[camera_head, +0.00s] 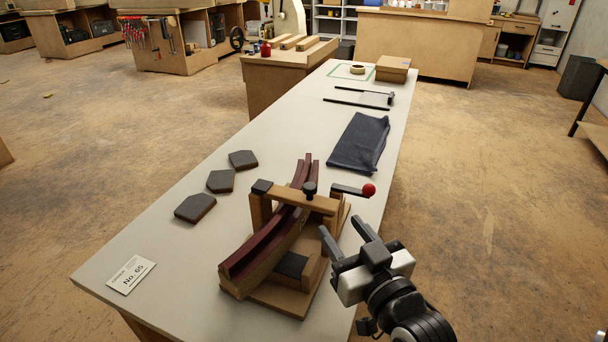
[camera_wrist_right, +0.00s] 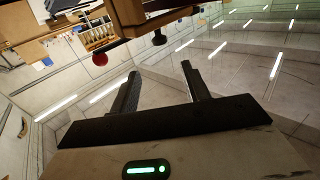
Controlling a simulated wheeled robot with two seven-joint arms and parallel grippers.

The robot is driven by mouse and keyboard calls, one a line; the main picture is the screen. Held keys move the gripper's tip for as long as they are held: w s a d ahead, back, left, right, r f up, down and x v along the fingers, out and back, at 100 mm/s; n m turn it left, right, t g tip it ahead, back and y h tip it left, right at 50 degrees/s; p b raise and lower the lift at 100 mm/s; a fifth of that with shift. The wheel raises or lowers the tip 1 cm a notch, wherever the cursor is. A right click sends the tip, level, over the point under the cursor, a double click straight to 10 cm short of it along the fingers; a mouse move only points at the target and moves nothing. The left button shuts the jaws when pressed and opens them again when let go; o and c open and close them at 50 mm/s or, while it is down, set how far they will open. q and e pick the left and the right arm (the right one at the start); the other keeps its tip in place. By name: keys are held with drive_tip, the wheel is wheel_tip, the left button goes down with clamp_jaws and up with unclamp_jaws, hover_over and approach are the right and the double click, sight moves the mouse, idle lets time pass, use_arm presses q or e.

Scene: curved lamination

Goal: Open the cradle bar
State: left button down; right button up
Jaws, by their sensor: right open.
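The wooden cradle (camera_head: 275,295) stands near the front of the table and holds curved dark red strips (camera_head: 262,244). The cradle bar (camera_head: 320,204) lies across the top, over the strips, with a black knob (camera_head: 310,190) at its middle. A dark lever (camera_head: 347,189) with a red ball (camera_head: 369,190) points right at the bar's right end. My right gripper (camera_head: 341,227) is open and empty, just right of the cradle and nearer than the red ball, apart from it. In the right wrist view the red ball (camera_wrist_right: 100,59) shows left of the open fingers (camera_wrist_right: 160,72). My left gripper is out of view.
Several dark pads (camera_head: 220,181) lie left of the cradle, and a label card (camera_head: 130,275) lies at the front left. A dark folded cloth (camera_head: 358,142), black bars (camera_head: 356,104) and a box (camera_head: 393,69) lie farther back. The floor right of the table is clear.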

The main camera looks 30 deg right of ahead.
sight(309, 185)
drive_tip(key=w, duration=1.4)
drive_tip(key=shift+d+p, duration=0.4)
clamp_jaws()
